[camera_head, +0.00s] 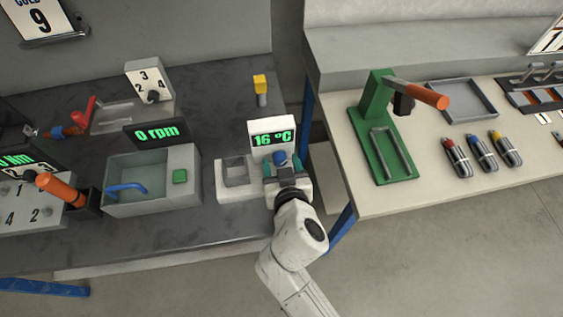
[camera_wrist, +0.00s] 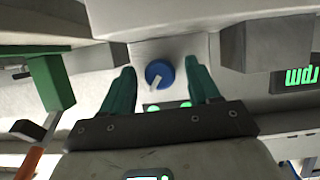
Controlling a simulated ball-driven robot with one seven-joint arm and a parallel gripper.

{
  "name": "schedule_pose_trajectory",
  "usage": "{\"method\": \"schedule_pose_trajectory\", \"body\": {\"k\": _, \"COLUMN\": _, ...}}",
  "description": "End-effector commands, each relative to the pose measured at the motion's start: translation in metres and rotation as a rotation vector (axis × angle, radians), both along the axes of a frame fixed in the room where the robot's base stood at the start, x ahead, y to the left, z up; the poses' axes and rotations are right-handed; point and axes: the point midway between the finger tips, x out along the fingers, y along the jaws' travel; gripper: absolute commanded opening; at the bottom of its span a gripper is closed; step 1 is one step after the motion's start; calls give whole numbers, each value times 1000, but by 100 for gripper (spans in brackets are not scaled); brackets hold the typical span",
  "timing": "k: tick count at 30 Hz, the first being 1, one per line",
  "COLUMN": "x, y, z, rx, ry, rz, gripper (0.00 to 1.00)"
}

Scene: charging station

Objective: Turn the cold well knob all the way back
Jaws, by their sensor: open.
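The cold well (camera_head: 236,192) is a white unit near the right end of the dark bench, with a square recess on its left. Its display (camera_head: 272,139) reads 16 °C in green. The blue knob (camera_head: 279,158) sits on the unit below the display. In the wrist view the knob (camera_wrist: 159,73) is round with a pale pointer mark toward its lower left. My gripper (camera_head: 283,168) is over the unit at the knob. In the wrist view its two green fingers (camera_wrist: 160,82) are open, one on each side of the knob, with gaps to it.
Left of the cold well stands a grey basin unit (camera_head: 150,196) with a 0 rpm display (camera_head: 156,134). A yellow-topped post (camera_head: 261,88) stands behind. A gap separates the bench from the light table (camera_head: 440,190), which holds a green press (camera_head: 376,130).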

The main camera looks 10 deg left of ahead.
Motion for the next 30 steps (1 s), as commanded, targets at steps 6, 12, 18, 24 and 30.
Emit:
{"method": "schedule_pose_trajectory", "body": {"k": 6, "x": 2, "y": 1, "z": -1, "rx": 1, "ry": -1, "rz": 1, "gripper": 61}}
{"method": "schedule_pose_trajectory", "body": {"k": 12, "x": 2, "y": 1, "z": -1, "rx": 0, "ry": -1, "rz": 0, "gripper": 51}}
{"method": "schedule_pose_trajectory", "body": {"k": 18, "x": 2, "y": 1, "z": -1, "rx": 0, "ry": -1, "rz": 0, "gripper": 32}}
{"method": "schedule_pose_trajectory", "body": {"k": 24, "x": 2, "y": 1, "z": -1, "rx": 0, "ry": 0, "rz": 0, "gripper": 13}}
{"method": "schedule_pose_trajectory", "body": {"k": 30, "x": 2, "y": 1, "z": -1, "rx": -3, "ry": -1, "rz": 0, "gripper": 5}}
